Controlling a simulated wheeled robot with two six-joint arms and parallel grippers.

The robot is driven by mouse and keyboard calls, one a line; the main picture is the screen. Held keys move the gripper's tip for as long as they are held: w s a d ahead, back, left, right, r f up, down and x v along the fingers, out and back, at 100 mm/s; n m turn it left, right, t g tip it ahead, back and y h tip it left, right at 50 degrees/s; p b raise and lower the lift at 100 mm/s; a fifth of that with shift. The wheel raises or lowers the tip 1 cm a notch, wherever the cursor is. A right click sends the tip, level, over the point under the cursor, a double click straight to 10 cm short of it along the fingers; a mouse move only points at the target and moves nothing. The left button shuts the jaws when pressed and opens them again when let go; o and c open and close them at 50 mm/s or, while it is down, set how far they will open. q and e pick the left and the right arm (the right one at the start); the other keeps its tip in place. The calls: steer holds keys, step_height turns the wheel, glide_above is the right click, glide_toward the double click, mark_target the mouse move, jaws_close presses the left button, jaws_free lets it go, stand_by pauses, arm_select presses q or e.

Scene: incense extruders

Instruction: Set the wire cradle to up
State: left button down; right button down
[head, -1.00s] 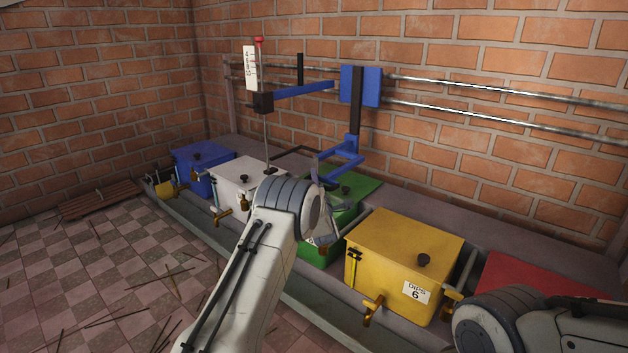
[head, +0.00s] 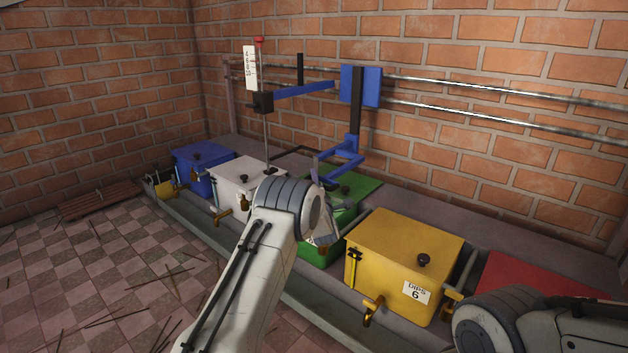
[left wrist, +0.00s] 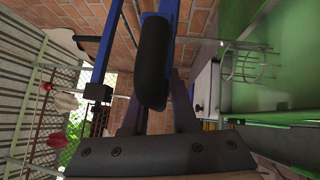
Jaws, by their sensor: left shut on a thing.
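My left gripper (left wrist: 155,100) is shut on a black rounded grip (left wrist: 152,62), which sits between its fingers in the left wrist view. Blue bars of the carriage run just behind the grip. In the head view the blue carriage (head: 360,86) hangs on two wall rails, and its lower blue arm (head: 340,163) reaches down over the green tank (head: 355,186). My left wrist hides most of the gripper there. A wire basket shape, possibly the wire cradle (left wrist: 250,63), shows beside a green surface in the left wrist view. My right gripper is out of view.
Blue (head: 203,170), white (head: 235,178), yellow (head: 405,250) and red (head: 540,278) tanks stand in a row along the brick wall. Brass taps stick out in front. A thin rod with a red knob (head: 259,41) rises over the white tank. The tiled floor at left has scattered sticks.

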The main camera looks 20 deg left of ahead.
arm_select(q)
steer(key=shift+r, duration=0.15)
step_height(320, 180, up, 12)
steer(key=p, duration=0.6)
steer(key=c, duration=0.8)
jaws_free()
steer(key=shift+a, duration=0.1)
steer(key=shift+f, duration=0.2)
steer(key=shift+s, duration=0.1)
